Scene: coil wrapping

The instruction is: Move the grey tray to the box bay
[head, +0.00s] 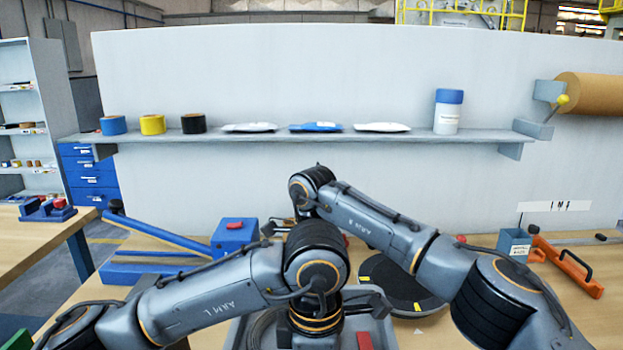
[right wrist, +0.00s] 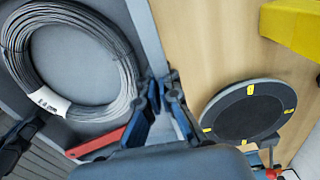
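The grey tray (head: 378,300) is at the bottom centre of the head view, partly hidden by my arms. In the right wrist view the tray (right wrist: 148,32) holds a coil of grey wire (right wrist: 122,75) with a white label. My right gripper (right wrist: 163,82) has its fingers on either side of the tray's wall, close against it, and looks shut on it. A dark part at the left edge of that view looks like my left gripper (right wrist: 14,148), by the tray's opposite side. Its fingers are not clear, and the head view hides them behind the arm.
A black round disc (head: 405,285) with yellow marks lies right of the tray. A blue lever tool (head: 165,268) stands left. A shelf (head: 320,136) with tapes and packets runs along the back panel.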

